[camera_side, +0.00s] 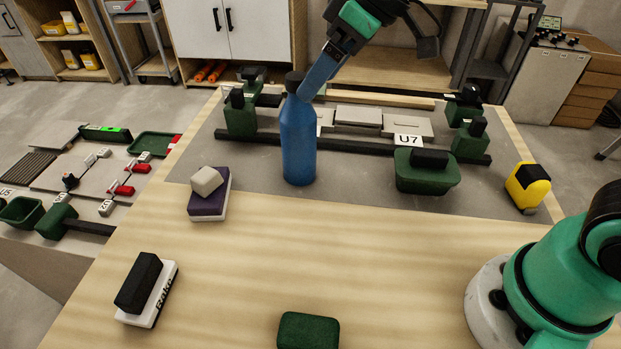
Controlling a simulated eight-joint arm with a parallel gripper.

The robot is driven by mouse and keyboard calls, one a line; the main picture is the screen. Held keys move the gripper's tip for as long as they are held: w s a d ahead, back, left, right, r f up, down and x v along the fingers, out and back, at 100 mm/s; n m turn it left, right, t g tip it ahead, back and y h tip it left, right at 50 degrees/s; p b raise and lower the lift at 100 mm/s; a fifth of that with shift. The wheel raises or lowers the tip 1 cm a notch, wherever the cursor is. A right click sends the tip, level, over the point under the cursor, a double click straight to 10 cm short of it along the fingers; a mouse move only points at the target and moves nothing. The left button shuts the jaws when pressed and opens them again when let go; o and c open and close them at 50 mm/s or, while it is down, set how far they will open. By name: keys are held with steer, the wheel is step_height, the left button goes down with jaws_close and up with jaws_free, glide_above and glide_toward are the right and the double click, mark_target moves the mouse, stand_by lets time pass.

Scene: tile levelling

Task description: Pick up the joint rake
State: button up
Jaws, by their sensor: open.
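A black block (139,282), which looks like the joint rake, lies on a white holder (160,300) at the front left of the wooden table. The holder's side carries lettering that seems to read "Rake". My gripper (310,88) is at the top centre, beside the black cap of a blue bottle (298,140) in this view. It is open; whether it touches the bottle I cannot tell. It is far from the rake, up and to the right of it. The gap between the fingers is hard to see.
A purple block with a pale block (207,182) on it lies left of centre. A green tub (427,172), a yellow tool (527,187) and a green block (308,331) stand around the table. Green clamps and grey tiles (358,116) fill the back.

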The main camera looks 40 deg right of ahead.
steer(key=w+a+f+n+g+y, duration=0.2)
steer(key=a+n+g+y, duration=0.25)
steer(key=a+n, duration=0.5)
steer(key=w+a+f+n+g+y, duration=0.1)
steer(key=w+a+n+g+y, duration=0.15)
steer(key=a+n+g, duration=0.75)
steer(key=m+t, duration=0.3)
steer(key=t, duration=0.2)
glide_toward(136, 275)
steer(key=shift+s+a+f+g+y, duration=0.15)
steer(key=shift+a+f+y, duration=0.1)
steer(key=shift+a, duration=0.3)
steer(key=shift+s+a+f+g+y, duration=0.15)
steer(key=shift+s+a+f, duration=0.1)
steer(key=shift+a, duration=0.3)
steer(key=shift+f, duration=0.35)
steer(key=shift+s+a+f, duration=0.15)
steer(key=shift+a+f, duration=0.1)
steer(key=shift+a, duration=0.1)
steer(key=shift+x, duration=2.35)
jaws_close()
